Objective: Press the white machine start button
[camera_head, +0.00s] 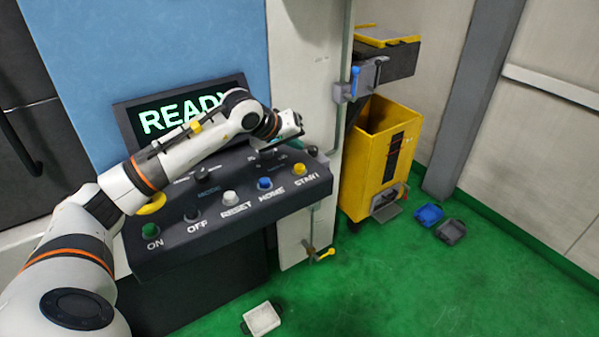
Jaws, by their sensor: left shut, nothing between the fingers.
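The sloped dark control panel (185,247) carries a row of buttons along its front. The white button (230,197) stands above the label RESET. The button above the label START is yellow (299,169). A blue button (264,184) above HOME lies between them. My left arm reaches across the panel from the left. My left gripper (288,130) is shut and empty, above the panel's far right part, behind the button row and apart from the white and yellow buttons. The arm partly covers the panel's rear controls. My right gripper is not in view.
A screen (168,117) reading READY stands behind the panel, partly covered by my arm. A green ON button (151,231) and a dark OFF button (192,214) are at the left. A yellow bin (365,165) stands right of the machine. The space above the front button row is clear.

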